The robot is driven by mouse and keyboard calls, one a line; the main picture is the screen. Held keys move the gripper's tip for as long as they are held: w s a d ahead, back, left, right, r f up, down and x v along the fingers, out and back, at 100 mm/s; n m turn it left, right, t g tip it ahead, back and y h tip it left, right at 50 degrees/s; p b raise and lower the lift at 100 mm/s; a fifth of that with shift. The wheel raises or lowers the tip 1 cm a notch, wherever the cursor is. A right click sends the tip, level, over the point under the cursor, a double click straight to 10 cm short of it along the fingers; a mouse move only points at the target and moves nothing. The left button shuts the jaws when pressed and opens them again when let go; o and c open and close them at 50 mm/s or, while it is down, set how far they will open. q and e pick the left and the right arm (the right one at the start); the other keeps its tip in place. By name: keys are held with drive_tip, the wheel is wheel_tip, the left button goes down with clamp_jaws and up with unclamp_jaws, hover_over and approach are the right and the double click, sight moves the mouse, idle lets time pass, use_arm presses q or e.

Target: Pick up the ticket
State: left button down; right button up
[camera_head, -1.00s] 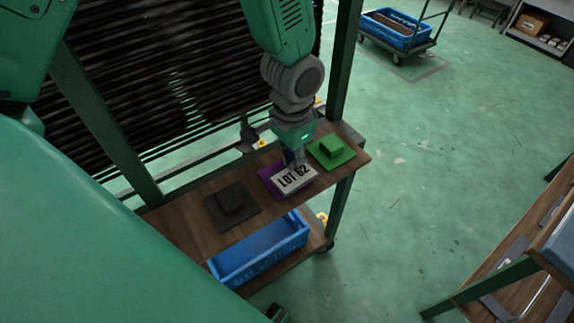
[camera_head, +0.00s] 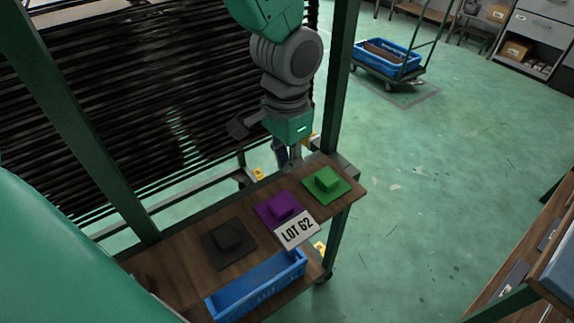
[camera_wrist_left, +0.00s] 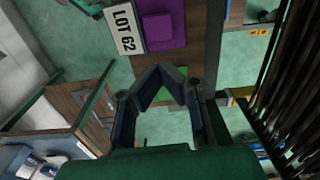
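The ticket (camera_head: 297,231) is a white card reading "LOT 62". It rests tilted at the front of the purple panel (camera_head: 268,212), near the shelf's front edge. In the left wrist view the ticket (camera_wrist_left: 124,29) lies at the upper left, beside the purple panel (camera_wrist_left: 165,22). My left gripper (camera_head: 289,158) is behind the purple panel, pointing down, apart from the ticket. Its fingers (camera_wrist_left: 161,72) meet at the tips in the wrist view, with nothing between them. My right gripper is not in view.
A green panel (camera_head: 341,190) and a black panel (camera_head: 213,255) flank the purple one on the wooden shelf (camera_head: 185,252). A blue crate (camera_head: 262,287) sits below in front. Green posts (camera_head: 338,90) frame the shelf. A cart with a blue crate (camera_head: 385,57) stands far back.

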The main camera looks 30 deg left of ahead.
use_arm(q)
drive_tip(key=shift+c, duration=2.3)
unclamp_jaws()
drive_tip(key=shift+a, duration=0.15)
